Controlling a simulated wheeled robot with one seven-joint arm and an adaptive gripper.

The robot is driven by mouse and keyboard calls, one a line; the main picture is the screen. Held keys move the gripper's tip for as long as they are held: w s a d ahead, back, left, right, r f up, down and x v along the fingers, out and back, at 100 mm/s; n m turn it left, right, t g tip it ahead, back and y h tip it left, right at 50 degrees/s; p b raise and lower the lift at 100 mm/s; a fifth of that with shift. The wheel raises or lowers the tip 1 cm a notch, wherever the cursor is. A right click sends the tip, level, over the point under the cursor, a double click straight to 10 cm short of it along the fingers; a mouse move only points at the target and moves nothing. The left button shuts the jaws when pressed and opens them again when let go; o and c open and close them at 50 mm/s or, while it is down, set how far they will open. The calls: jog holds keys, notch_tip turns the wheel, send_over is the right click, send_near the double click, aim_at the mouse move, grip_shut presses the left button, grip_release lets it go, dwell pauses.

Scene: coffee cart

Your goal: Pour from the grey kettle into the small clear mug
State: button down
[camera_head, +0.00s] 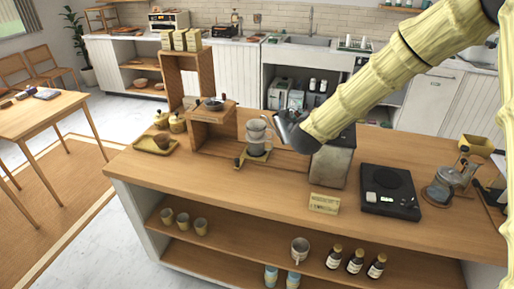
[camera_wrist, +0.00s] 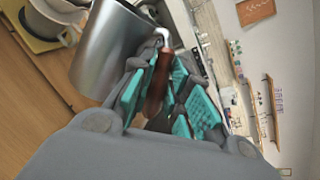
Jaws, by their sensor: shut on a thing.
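The grey kettle (camera_wrist: 108,50) is a smooth metal vessel with a brown handle (camera_wrist: 158,82). My gripper (camera_wrist: 168,98) is shut on this handle, with teal pads on both sides of it. In the head view my gripper (camera_head: 284,129) is above the counter, with a pale grey body at its tip that looks like the kettle (camera_head: 258,131). A small clear vessel, apparently the mug (camera_head: 256,151), stands just below on a yellowish base. Its inside is hidden. A pale round vessel (camera_wrist: 42,22) shows beside the kettle in the wrist view; I cannot tell if it is the mug.
A wooden stand (camera_head: 211,132) is left of the mug. A metal box (camera_head: 332,166) stands right of it, under my arm. A black scale (camera_head: 390,190) and a glass pot (camera_head: 440,190) are farther right.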

jog(key=shift+r, duration=0.2)
dwell(0.3)
jog(key=shift+w+a+r+p, duration=0.1)
jog(key=shift+r+p, duration=0.2)
jog(key=shift+p, duration=0.2)
jog(key=shift+r, duration=0.2)
jog(key=shift+w+a+r+n+g+p, duration=0.1)
jog(key=shift+a+r+n+g+p, duration=0.1)
jog(key=shift+r+n+g+p, duration=0.25)
jog(key=shift+w+p, duration=0.1)
jog(key=shift+p, duration=0.25)
dwell(0.4)
jog(key=shift+s+d+f+m+t+b, duration=0.2)
jog(key=shift+f+b, duration=0.3)
jog(key=shift+b, duration=0.8)
jog(key=shift+s+d+f+m+t+b, duration=0.2)
jog(key=shift+f+b, duration=0.3)
jog(key=shift+b, duration=0.8)
jog(key=shift+w+a+r+p, duration=0.15)
jog(key=shift+w+r+p, duration=0.1)
jog(key=shift+p, duration=0.1)
dwell(0.6)
jog(key=shift+a+r+p, duration=0.1)
jog(key=shift+r+p, duration=0.1)
jog(key=shift+p, duration=0.1)
jog(key=shift+r+n+p, duration=0.2)
jog(key=shift+n+p, duration=0.05)
jog(key=shift+p, duration=0.05)
